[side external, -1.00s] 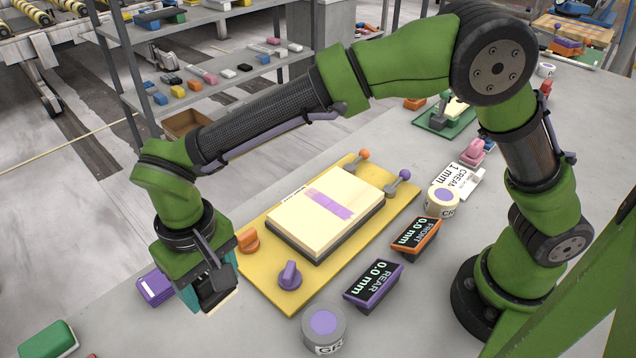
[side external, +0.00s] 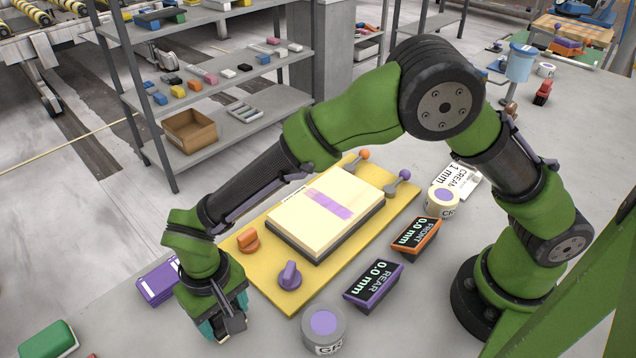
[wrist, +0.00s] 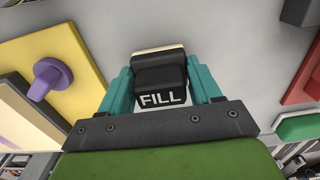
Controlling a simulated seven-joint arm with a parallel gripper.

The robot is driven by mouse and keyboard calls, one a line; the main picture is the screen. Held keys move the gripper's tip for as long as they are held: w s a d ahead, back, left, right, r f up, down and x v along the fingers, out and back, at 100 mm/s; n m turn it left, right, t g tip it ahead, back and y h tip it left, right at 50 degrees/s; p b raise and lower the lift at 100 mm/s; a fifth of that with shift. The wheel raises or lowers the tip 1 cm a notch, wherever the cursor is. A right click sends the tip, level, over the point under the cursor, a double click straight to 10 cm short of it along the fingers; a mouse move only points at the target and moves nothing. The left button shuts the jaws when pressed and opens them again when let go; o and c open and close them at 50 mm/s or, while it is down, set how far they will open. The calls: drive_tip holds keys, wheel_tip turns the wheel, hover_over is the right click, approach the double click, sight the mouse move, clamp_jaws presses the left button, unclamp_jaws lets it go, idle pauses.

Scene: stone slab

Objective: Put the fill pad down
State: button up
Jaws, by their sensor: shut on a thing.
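My gripper (side external: 214,326) is low over the front left of the grey table, in front of the yellow board. In the wrist view its teal fingers (wrist: 163,78) are shut on the fill pad (wrist: 161,98). The pad is a dark block marked FILL with a cream strip along its far edge. It lies between the two fingers, over grey surface. In the side view the arm and fingers mostly hide the pad. I cannot tell whether it touches the table.
The yellow board (side external: 296,303) carries a cream slab (side external: 310,226), a purple knob (side external: 290,276) and an orange knob (side external: 248,240). A purple block (side external: 157,284) is just left of my gripper. A green block (side external: 47,338) lies farther left. A round pot (side external: 323,327) stands to the right.

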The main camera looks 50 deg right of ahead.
drive_tip(key=shift+f, duration=0.1)
drive_tip(key=o, duration=1)
wheel_tip(320, 180, up, 12)
drive_tip(key=shift+f, duration=0.1)
drive_tip(key=d+r+m+t+y, duration=0.1)
drive_tip(key=d+r, duration=0.5)
drive_tip(key=d, duration=0.4)
drive_tip(key=d+r+m+t+y, duration=0.1)
drive_tip(key=d+r+t+y, duration=0.1)
drive_tip(key=d+r, duration=0.5)
drive_tip(key=s+d+t, duration=0.1)
drive_tip(key=s+d, duration=0.2)
drive_tip(key=d, duration=0.2)
drive_tip(key=s+d+f+m+t, duration=0.1)
drive_tip(key=s+d, duration=0.2)
drive_tip(key=d, duration=0.2)
drive_tip(key=s+d+m+t+h, duration=0.1)
drive_tip(key=s+d+t, duration=0.1)
drive_tip(key=d, duration=0.3)
drive_tip(key=shift+s+f, duration=0.4)
drive_tip(key=shift+s, duration=0.2)
